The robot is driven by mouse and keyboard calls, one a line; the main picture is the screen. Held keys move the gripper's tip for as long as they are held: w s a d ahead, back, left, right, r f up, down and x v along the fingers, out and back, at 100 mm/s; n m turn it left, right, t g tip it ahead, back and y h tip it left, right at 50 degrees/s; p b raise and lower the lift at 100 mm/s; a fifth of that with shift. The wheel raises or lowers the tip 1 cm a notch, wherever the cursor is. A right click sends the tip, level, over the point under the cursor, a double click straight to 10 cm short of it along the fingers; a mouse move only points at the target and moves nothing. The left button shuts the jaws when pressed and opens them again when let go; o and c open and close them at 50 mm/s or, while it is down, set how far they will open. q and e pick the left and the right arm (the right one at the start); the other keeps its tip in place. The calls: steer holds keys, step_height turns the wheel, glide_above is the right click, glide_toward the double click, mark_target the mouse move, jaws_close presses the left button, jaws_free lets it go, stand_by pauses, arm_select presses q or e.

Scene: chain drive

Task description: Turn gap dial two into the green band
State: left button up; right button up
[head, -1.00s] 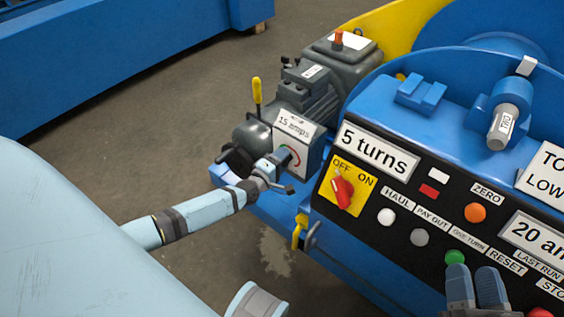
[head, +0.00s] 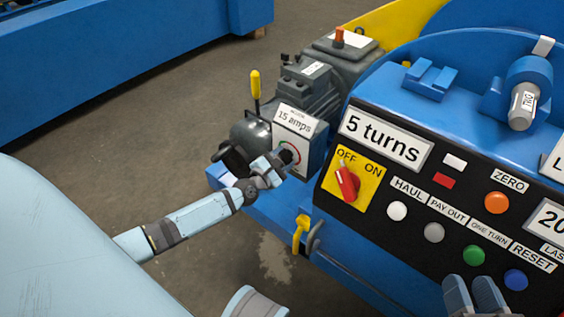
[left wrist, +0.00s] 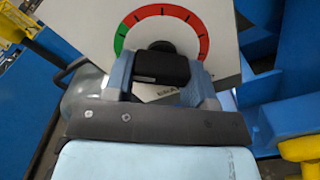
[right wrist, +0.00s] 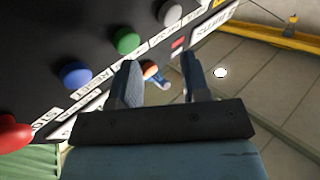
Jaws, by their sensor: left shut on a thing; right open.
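The gap dial is on a pale plate (head: 309,147) on the side of the motor box, under a "15 amps" sign. In the left wrist view its scale (left wrist: 202,42) shows a red arc over the top and a green band (left wrist: 119,45) at the left end. My left gripper (head: 281,163) is shut on the dial's black knob (left wrist: 160,68), one finger on each side. The fingers and knob hide the lower dial; I cannot tell where a pointer stands. My right gripper (head: 476,292) is open and empty, close to the control panel's buttons.
The black panel (head: 375,215) carries a red OFF/ON switch (head: 346,183), several buttons and a "5 turns" sign (head: 383,139). A yellow-handled lever (head: 255,85) stands behind the dial box. Grey floor (head: 110,140) lies open at left.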

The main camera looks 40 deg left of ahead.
arm_select(q)
steer(key=shift+d+f+n+b, duration=0.1)
steer(key=shift+n+b, duration=0.25)
steer(key=shift+n, duration=0.45)
arm_select(e)
steer(key=shift+w+d+r+n+t, duration=0.1)
steer(key=shift+w+d+n+t, duration=0.1)
steer(key=shift+w+n+t, duration=0.15)
arm_select(q)
steer(key=shift+n, duration=0.3)
arm_select(e)
steer(key=shift+w+r, duration=0.1)
arm_select(q)
steer(key=o, duration=0.9)
steer(key=s, duration=0.4)
steer(key=s+p, duration=0.1)
steer(key=s, duration=0.4)
steer(key=s+a+p, duration=0.1)
steer(key=s, duration=0.3)
steer(key=shift+s+a, duration=0.1)
steer(key=shift+s, duration=0.3)
arm_select(e)
steer(key=shift+s+a+f+m+g, duration=0.2)
steer(key=shift+s+m+g, duration=0.1)
steer(key=shift+s+m, duration=0.1)
steer(key=shift+s+a+f+m+g, duration=0.15)
steer(key=shift+s+m+g, duration=0.1)
steer(key=shift+s, duration=0.1)
